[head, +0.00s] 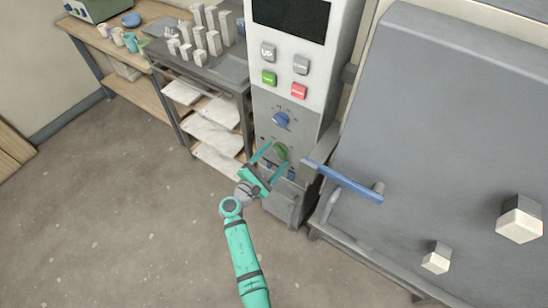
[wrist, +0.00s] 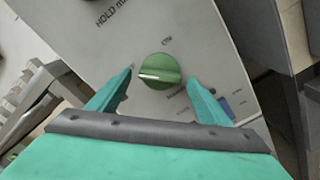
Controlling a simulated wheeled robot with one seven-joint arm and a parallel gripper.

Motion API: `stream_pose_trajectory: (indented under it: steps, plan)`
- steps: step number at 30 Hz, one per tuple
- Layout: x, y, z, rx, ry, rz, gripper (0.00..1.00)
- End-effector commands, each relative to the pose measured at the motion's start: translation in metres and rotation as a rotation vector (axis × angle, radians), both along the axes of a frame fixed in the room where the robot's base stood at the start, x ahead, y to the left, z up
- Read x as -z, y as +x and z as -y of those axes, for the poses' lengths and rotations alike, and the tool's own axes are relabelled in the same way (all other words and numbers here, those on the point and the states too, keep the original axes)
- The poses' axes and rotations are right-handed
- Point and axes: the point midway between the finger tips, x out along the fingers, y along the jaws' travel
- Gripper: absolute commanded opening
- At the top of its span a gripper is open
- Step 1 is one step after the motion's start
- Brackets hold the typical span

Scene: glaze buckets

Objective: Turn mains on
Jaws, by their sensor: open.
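A grey-white control panel (head: 265,100) stands upright beside the kiln. On its lower part is a green round knob (head: 281,150), which also shows in the wrist view (wrist: 160,70) with a pale pointer line toward its left side. My gripper (head: 278,155) is open in front of the panel. A small blue part (wrist: 226,106) sits lower right of the knob, partly behind the right finger. Which control is the mains is not readable.
A blue knob (head: 281,119) and several coloured buttons, including a green one (head: 269,78) and a red one (head: 299,91), are above. The big grey kiln door (head: 440,120) with its blue handle (head: 345,181) is close on the right. A shelf rack (head: 212,70) stands left.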

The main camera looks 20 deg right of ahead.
Motion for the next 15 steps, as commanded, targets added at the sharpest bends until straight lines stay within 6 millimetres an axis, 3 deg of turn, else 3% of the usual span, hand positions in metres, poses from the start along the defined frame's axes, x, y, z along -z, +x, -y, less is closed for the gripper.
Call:
stream_pose_trajectory:
  steps: [8, 13, 15]
  plan:
    - [0.0001, 0.0008, 0.0017, 0.001, 0.001, 0.000, 0.72]
    - [0.0002, 0.0005, 0.0021, 0.001, 0.000, 0.000, 0.36]
    - [0.0003, 0.0003, 0.0023, 0.001, 0.000, 0.000, 0.31]
